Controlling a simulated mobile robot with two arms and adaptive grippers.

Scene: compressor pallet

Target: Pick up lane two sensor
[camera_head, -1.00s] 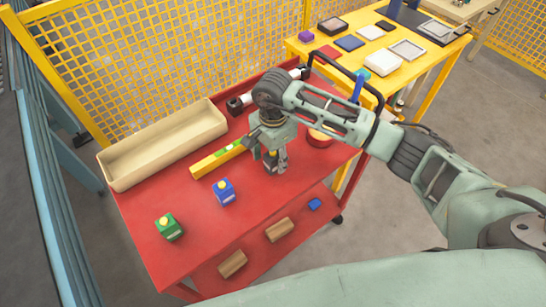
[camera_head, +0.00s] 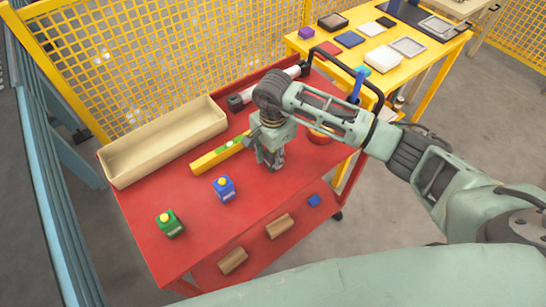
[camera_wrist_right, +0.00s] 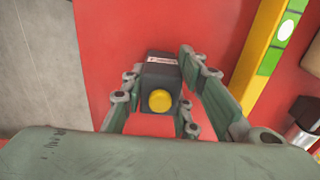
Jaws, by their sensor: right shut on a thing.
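My right gripper (camera_head: 272,160) points down at the red cart top (camera_head: 190,190). In the right wrist view, its fingers (camera_wrist_right: 155,108) are shut on a dark grey sensor block (camera_wrist_right: 158,77) with a round yellow top and a white label. In the head view the gripper mostly hides this block. I cannot read the lane labels. My left gripper is not in view.
A long beige tray (camera_head: 112,178) lies along the cart's back edge. A yellow level (camera_head: 207,164) lies close to the right gripper. A red round thing (camera_head: 319,137) is just right of it. A yellow table (camera_head: 385,80) stands behind.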

